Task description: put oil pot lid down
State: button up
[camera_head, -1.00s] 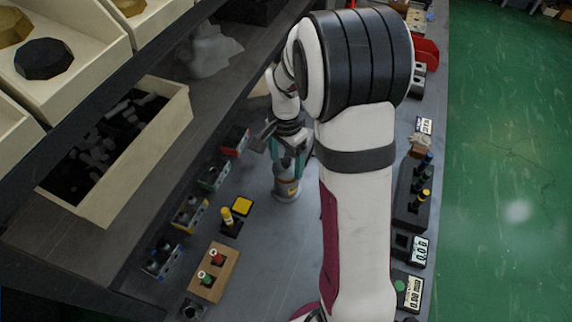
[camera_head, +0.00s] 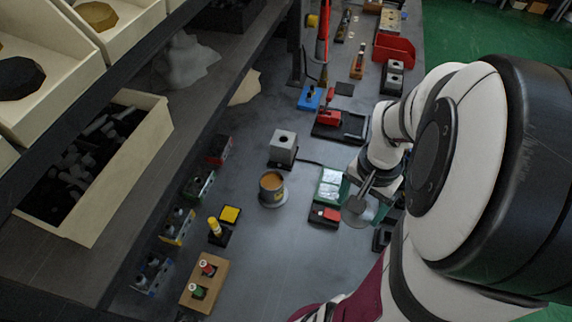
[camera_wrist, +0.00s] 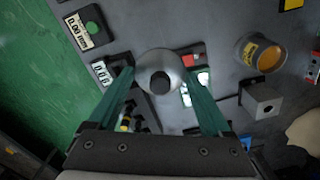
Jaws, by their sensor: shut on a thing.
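The oil pot (camera_head: 271,190) stands upright and uncovered on the bench, with orange-brown oil showing inside. It also shows in the wrist view (camera_wrist: 249,50) at the upper right. My gripper (camera_head: 364,193) is to the right of the pot, shut on the oil pot lid (camera_head: 356,210). In the wrist view the lid (camera_wrist: 160,62) is a round silvery disc with a dark knob, between the fingertips of my gripper (camera_wrist: 160,83). I cannot tell whether the lid touches the bench.
A block with a red switch (camera_head: 326,214) and a light-screened green unit (camera_head: 330,187) stand just left of the lid. A grey cube (camera_head: 283,146) stands behind the pot. Display units (camera_wrist: 82,30) lie near the green-floor edge. The bench front of the pot is clear.

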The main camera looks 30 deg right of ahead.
jog(key=shift+s+a+f, duration=0.7)
jog(key=shift+s+f, duration=0.05)
jog(key=shift+f, duration=0.15)
jog(key=w+a+f, duration=0.4)
jog(key=w, duration=0.1)
jog(key=w+a+f, duration=0.2)
jog(key=w, duration=0.1)
jog(key=shift+w+f, duration=0.1)
notch_tip(320, 180, down, 3)
jog(key=shift+f, duration=0.1)
jog(key=shift+w+f, duration=0.1)
jog(key=shift+f, duration=0.3)
jog(key=shift+f, duration=0.15)
jog(key=o, duration=1.1)
jog(key=shift+o, duration=0.2)
